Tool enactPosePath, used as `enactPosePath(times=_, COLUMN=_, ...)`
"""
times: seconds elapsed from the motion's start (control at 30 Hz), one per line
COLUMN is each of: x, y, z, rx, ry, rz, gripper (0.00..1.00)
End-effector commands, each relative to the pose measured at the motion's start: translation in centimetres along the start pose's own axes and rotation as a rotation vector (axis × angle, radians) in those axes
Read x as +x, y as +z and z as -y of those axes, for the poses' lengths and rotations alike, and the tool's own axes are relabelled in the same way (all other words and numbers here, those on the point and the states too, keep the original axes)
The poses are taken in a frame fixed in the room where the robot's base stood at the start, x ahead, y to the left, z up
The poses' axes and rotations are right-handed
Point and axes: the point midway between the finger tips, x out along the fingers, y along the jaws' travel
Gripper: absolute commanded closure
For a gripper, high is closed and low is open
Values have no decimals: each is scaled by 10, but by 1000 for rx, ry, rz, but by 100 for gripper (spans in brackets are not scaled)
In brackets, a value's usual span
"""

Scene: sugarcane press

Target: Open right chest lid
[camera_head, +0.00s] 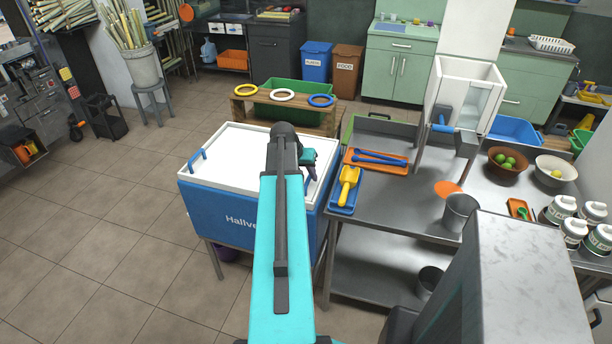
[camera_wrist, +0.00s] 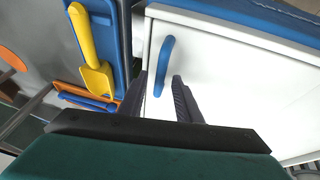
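The blue chest (camera_head: 225,212) with a white top stands left of the steel table. Its right lid (camera_wrist: 225,75) is white and looks flat and shut; my arm covers much of it in the head view. A blue handle (camera_wrist: 166,62) sits near the lid's edge. My gripper (camera_wrist: 159,77) is open over the lid, and the handle's lower end appears between the two fingers. I cannot tell whether they touch it. In the head view my gripper (camera_head: 309,168) is partly hidden by my arm. The other blue handle (camera_head: 197,160) is at the chest's left side.
A blue tray with a yellow scoop (camera_head: 348,182) lies close beside the chest on the steel table (camera_head: 400,205). An orange tray (camera_head: 361,167) with blue tools is behind it. A wooden stand with rings (camera_head: 283,95) is behind the chest. Floor at left is clear.

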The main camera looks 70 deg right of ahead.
Motion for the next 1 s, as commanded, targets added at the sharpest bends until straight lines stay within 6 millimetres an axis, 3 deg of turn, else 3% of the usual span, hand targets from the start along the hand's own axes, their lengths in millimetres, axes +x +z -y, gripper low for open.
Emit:
enactPosePath(times=0.2, x=0, y=0, z=0, rx=0, ry=0, rz=0, gripper=69)
enactPosePath(times=0.4, x=0, y=0, z=0, rx=0, ry=0, rz=0, gripper=100)
enactPosePath(times=0.53, x=0, y=0, z=0, rx=-1, ry=0, rz=0, gripper=100)
enactPosePath(times=0.57, x=-4, y=10, z=0, rx=-3, ry=0, rz=0, gripper=100)
enactPosePath(times=1.0, x=2, y=-4, z=6, rx=13, ry=6, rz=5, gripper=100)
